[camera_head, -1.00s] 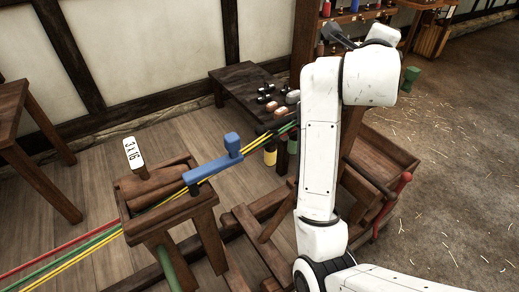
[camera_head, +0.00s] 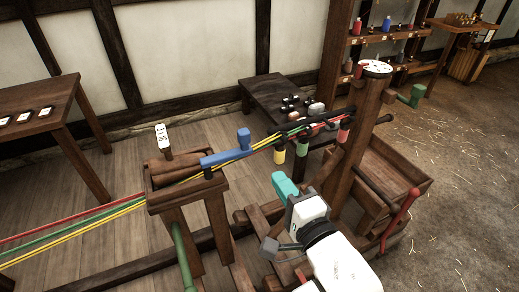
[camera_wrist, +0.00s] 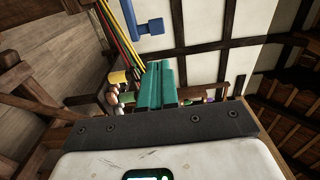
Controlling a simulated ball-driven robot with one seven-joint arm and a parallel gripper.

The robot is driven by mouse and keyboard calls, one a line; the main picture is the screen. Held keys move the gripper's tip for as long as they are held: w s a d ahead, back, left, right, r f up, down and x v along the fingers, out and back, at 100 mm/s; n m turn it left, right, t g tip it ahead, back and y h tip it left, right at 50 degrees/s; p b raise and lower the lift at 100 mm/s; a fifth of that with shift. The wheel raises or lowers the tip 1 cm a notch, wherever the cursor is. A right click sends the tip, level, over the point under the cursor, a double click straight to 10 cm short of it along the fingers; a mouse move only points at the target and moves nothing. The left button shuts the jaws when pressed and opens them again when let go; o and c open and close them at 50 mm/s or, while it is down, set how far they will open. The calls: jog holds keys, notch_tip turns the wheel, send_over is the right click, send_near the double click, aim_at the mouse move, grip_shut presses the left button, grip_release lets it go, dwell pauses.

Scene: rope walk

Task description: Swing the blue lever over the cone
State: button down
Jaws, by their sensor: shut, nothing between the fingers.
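The blue lever (camera_head: 226,156) lies along the coloured strands at the right edge of the wooden trestle top (camera_head: 180,180), with its upright knob at the right end. It also shows at the top of the wrist view (camera_wrist: 146,27). No distinct cone can be made out; a rounded wooden piece (camera_head: 172,166) lies on the trestle beside the lever. My gripper (camera_head: 284,186), with teal fingers, is shut and empty, right of and lower in the picture than the lever, apart from it. Its fingers also show in the wrist view (camera_wrist: 160,86).
Red, green and yellow strands (camera_head: 80,236) run from the left across the trestle to a wooden post (camera_head: 354,150). Coloured bobbins, one yellow (camera_head: 279,156), hang near it. A red-handled lever (camera_head: 399,220) stands at right. A dark bench (camera_head: 285,95) stands behind.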

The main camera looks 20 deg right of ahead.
aim_at(247, 139)
jog(key=shift+s+a+f, duration=0.15)
jog(key=shift+s+a, duration=0.15)
jog(key=shift+a, duration=0.05)
jog(key=w+p, duration=0.3)
jog(key=w, duration=1.1)
